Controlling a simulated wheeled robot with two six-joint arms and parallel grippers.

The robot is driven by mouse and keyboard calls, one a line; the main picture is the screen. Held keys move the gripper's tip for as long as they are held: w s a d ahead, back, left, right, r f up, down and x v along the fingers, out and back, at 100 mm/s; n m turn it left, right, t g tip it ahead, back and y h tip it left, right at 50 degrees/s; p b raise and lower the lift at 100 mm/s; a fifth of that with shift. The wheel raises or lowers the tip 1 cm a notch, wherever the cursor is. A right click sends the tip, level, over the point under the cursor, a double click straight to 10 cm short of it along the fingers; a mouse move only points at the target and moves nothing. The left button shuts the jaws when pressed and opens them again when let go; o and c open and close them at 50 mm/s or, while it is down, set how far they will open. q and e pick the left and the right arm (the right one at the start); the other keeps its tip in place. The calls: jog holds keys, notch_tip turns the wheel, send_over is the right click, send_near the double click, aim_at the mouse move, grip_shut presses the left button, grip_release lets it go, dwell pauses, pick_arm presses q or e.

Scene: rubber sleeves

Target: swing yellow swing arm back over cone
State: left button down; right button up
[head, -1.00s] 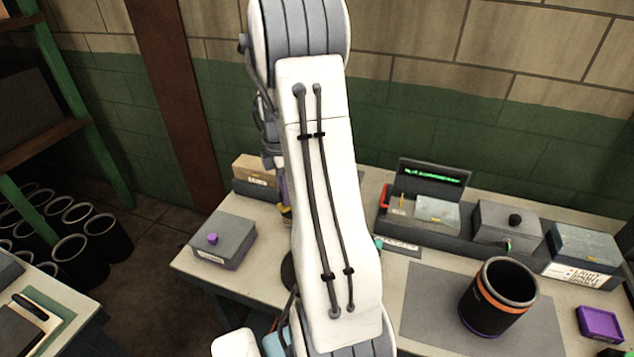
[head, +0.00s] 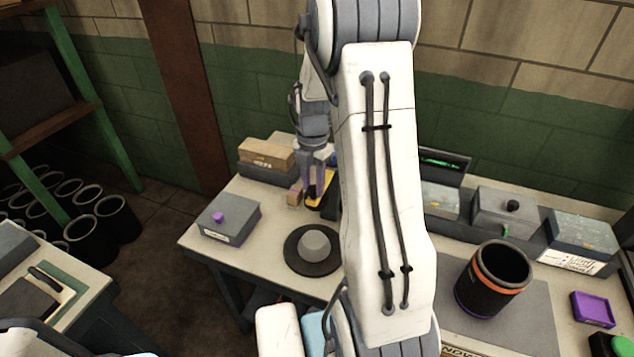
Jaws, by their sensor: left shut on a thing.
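The yellow swing arm (head: 326,196) shows at the back of the table, partly hidden behind my left arm. My left gripper (head: 317,196) points down and is shut on the swing arm. The contact itself is small and partly covered. The cone (head: 314,243) is a grey blunt shape on a round black base, in front of the gripper and apart from it. The swing arm is behind the cone, not over it. My right gripper is out of view.
A grey box with a purple knob (head: 229,219) stands left of the cone. A cardboard box (head: 266,153) and a small tan block (head: 294,197) are near the gripper. A black sleeve with an orange band (head: 492,279) stands on a grey mat (head: 535,318) at right.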

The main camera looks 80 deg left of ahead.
pick_arm(q)
jog(key=shift+w+r, duration=0.1)
jog(key=shift+w, duration=0.1)
jog(key=c, duration=0.8)
grip_release()
jog(key=shift+c, duration=0.2)
jog(key=o, duration=0.3)
jog(key=shift+d, duration=0.1)
jog(key=shift+r, duration=0.45)
notch_tip(320, 180, up, 10)
jog(key=b, duration=0.1)
jog(key=shift+f+b, duration=0.25)
jog(key=shift+b, duration=0.15)
